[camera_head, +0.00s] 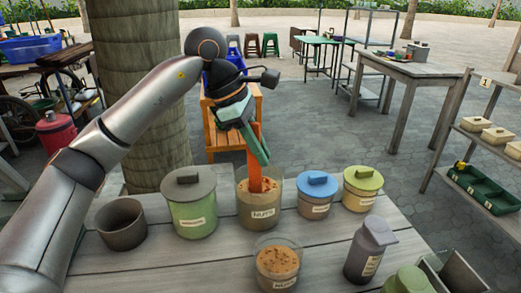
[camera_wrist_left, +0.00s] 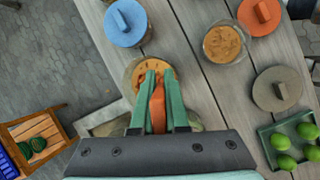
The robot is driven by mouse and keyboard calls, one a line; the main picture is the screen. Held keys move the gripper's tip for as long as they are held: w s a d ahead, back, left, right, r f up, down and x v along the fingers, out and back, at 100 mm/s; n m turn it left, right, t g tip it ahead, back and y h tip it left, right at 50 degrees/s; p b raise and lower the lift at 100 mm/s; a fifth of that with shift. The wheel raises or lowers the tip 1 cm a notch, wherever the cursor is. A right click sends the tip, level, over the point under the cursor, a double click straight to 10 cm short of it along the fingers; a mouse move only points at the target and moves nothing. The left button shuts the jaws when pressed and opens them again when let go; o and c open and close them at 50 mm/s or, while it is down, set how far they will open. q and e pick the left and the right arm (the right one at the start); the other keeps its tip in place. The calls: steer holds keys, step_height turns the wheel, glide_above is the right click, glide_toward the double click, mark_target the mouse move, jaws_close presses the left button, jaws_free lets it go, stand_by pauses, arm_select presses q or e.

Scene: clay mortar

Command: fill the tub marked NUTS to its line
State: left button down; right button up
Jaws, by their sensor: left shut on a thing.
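In the left wrist view the gripper's teal fingers (camera_wrist_left: 158,100) hold the orange scoop (camera_wrist_left: 158,112) over the tub (camera_wrist_left: 134,72), whose brown filling shows beyond the fingertips. The scoop's lower end is hidden. I cannot make out the fill line. My right gripper is not in view.
A clear tub of brown bits (camera_head: 277,264) stands in front. A green tub with grey lid (camera_head: 192,208) and an empty dark pot (camera_head: 122,226) are left; blue-lidded (camera_head: 316,196) and green-lidded (camera_head: 361,188) jars are right. A grey-purple container (camera_head: 370,250) stands front right.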

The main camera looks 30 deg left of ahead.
arm_select(q)
step_height(320, 180, up, 3)
steer(key=p, duration=0.2)
steer(key=shift+p, duration=0.4)
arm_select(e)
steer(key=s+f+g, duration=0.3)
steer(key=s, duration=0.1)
arm_select(q)
step_height(320, 180, up, 6)
steer(key=p, duration=0.5)
steer(key=shift+f, duration=0.1)
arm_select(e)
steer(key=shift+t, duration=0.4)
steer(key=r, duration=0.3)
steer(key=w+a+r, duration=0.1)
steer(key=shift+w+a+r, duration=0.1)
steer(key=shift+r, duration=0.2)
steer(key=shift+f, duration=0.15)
